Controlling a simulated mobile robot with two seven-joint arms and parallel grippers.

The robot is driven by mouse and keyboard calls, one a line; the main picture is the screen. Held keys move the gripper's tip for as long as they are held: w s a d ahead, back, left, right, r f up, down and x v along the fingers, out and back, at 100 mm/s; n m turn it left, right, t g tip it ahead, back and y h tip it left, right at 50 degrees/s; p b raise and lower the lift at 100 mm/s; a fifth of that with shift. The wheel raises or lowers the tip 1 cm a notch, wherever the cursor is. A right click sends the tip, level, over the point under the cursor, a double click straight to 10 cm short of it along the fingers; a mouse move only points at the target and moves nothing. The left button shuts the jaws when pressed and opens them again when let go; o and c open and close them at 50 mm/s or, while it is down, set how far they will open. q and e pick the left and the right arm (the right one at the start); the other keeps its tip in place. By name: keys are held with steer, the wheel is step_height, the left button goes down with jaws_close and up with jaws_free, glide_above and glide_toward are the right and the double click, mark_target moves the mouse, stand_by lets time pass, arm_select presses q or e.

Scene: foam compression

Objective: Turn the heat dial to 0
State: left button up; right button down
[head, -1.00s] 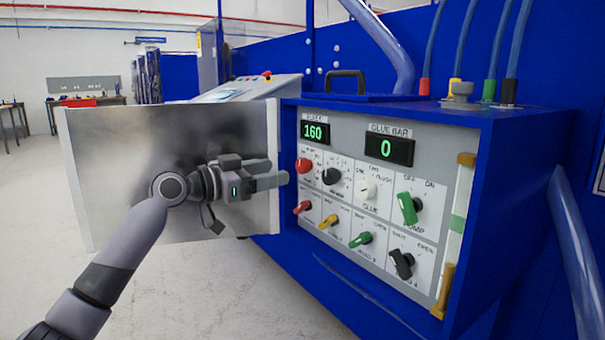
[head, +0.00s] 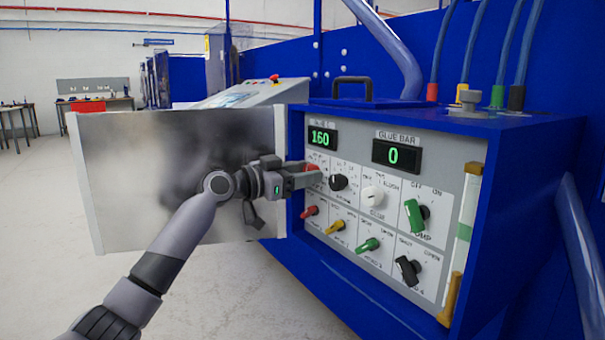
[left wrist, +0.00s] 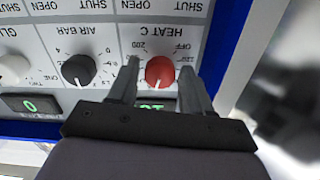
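The red heat dial (left wrist: 160,72) sits under the label HEAT C, seen upside down in the left wrist view. In the head view the dial (head: 311,167) is partly hidden by my left gripper. The green display (head: 321,138) above it reads 160. My left gripper (head: 318,174) is in front of the dial. In the left wrist view its two fingers (left wrist: 158,70) are apart, one on each side of the dial, and I cannot tell whether they touch it. My right gripper is not in view.
The black air dial (head: 338,182) and white glue dial (head: 372,196) are beside the heat dial. Coloured switches, such as the red one (head: 310,211), sit below. The open metal door (head: 150,160) stands left of the panel. A second display (head: 396,155) reads 0.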

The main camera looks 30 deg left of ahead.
arm_select(q)
steer(key=c, duration=0.7)
